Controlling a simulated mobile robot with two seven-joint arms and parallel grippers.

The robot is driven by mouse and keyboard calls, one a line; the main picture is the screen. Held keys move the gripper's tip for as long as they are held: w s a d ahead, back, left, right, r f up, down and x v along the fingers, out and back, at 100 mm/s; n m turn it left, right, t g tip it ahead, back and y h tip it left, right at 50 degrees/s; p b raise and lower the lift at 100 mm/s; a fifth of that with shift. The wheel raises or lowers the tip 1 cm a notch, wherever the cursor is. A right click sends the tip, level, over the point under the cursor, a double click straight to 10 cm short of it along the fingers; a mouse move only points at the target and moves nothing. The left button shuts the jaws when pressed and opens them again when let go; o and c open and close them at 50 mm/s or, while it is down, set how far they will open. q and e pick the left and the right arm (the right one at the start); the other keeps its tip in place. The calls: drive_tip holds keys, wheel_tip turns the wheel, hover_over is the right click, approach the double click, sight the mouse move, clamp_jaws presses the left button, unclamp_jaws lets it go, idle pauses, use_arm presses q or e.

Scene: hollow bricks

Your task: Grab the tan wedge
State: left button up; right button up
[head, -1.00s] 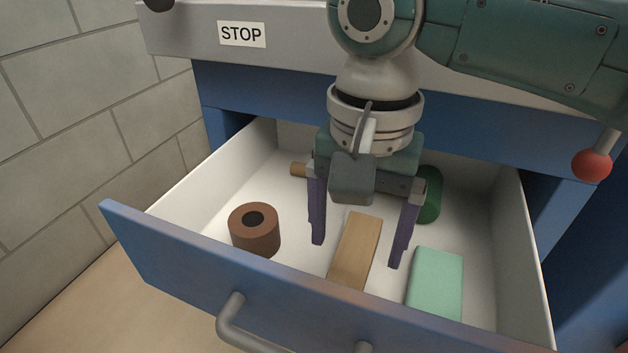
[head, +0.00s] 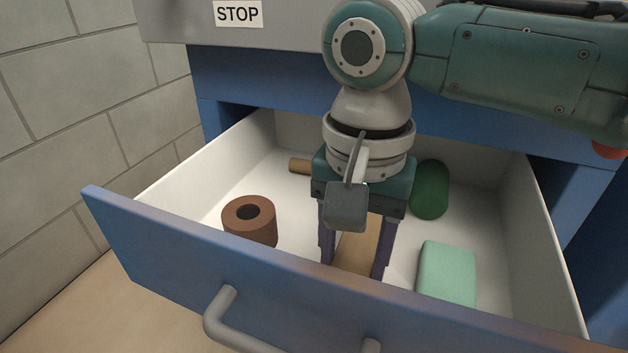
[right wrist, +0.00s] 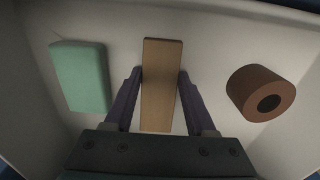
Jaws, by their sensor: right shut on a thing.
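The tan wedge (head: 358,248) lies in the open drawer, long and flat-sided, partly hidden by my right gripper in the head view. My right gripper (head: 354,265) points down into the drawer with one finger on each long side of the wedge, and it is shut on it. In the right wrist view the tan wedge (right wrist: 161,85) runs between the two purple fingers (right wrist: 160,90), its far end reaching past them. My left gripper is not in view.
A brown hollow cylinder (head: 249,221) stands left of the gripper. A mint green block (head: 446,272) lies to the right, a dark green rounded piece (head: 429,190) behind it. A small tan rod (head: 299,166) lies at the back left. The blue drawer front (head: 180,245) has a grey handle (head: 222,315).

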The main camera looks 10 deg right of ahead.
clamp_jaws()
